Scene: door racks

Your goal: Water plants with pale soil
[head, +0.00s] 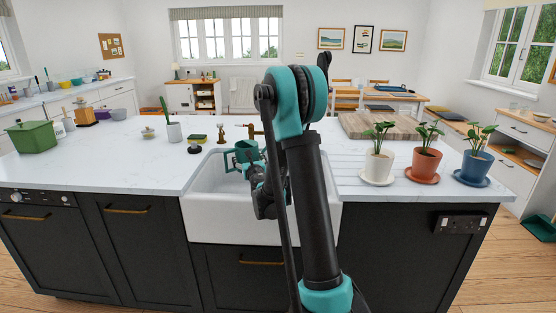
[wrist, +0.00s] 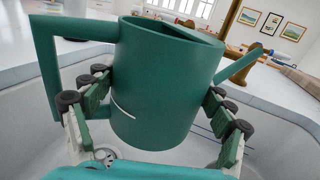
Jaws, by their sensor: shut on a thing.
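A green watering can (wrist: 160,85) fills the middle of the wrist view, with its handle at left and thin spout at right. My gripper (wrist: 158,105) is shut on its body, one finger on each side. In the head view the can (head: 243,155) is over the white sink (head: 240,225), partly hidden by my arm. It looks roughly upright. Three potted plants stand on saucers on the counter's right: a white pot (head: 377,166), a terracotta pot (head: 425,162) and a blue pot (head: 473,166). Their soil is too small to judge.
A brass tap (head: 254,131) stands behind the sink, close to the can. A wooden board (head: 382,125) lies behind the plants. The counter's front left is clear.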

